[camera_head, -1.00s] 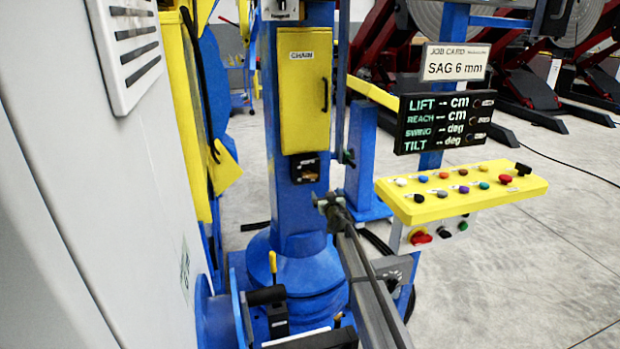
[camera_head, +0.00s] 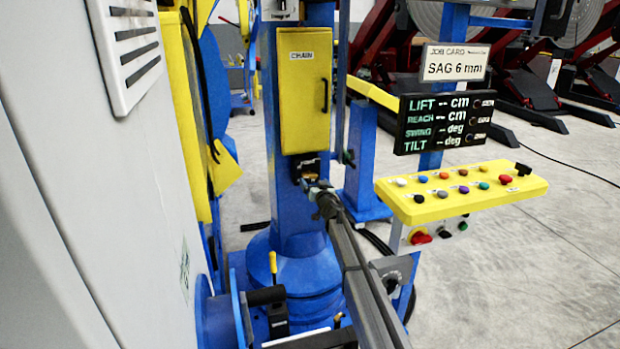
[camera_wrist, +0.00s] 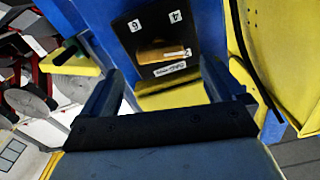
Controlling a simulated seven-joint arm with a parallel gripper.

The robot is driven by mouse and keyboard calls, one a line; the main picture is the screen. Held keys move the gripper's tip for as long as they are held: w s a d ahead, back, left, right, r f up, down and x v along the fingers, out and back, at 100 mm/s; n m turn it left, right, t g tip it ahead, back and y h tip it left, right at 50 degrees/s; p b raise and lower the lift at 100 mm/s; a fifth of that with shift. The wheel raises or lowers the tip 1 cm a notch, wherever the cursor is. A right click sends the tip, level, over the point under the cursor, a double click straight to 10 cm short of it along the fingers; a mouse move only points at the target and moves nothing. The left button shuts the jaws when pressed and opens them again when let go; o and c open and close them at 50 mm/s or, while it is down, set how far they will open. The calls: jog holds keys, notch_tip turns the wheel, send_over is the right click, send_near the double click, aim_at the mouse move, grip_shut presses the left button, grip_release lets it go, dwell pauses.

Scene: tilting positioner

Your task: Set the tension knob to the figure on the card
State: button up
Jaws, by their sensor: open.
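The job card (camera_head: 455,62) reads "SAG 6 mm" in the head view. The tension knob (camera_wrist: 160,51) is a brass-coloured piece on a black plate (camera_wrist: 150,28) in the wrist view. The figures 6 and 4 show on white tags along the plate's upper part, and a small label lies below the knob. In the head view the plate sits on the blue column under the yellow CHAIN door, partly hidden by my gripper (camera_head: 318,187). In the wrist view my gripper (camera_wrist: 162,68) is open, its fingers apart either side of the knob, seemingly short of it.
The yellow CHAIN door (camera_head: 305,100) is shut above the plate. A yellow button panel (camera_head: 462,192) and a black readout (camera_head: 446,122) with dashes stand to the right. A blue post (camera_head: 362,155) rises behind my arm.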

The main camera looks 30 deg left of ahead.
aim_at(310, 177)
jog(key=x, duration=0.6)
jog(key=shift+w+a, duration=0.25)
jog(key=c, duration=1)
jog(key=shift+n, duration=0.3)
jog(key=n, duration=0.3)
jog(key=shift+f+n, duration=0.1)
jog(key=shift+n, duration=2.1)
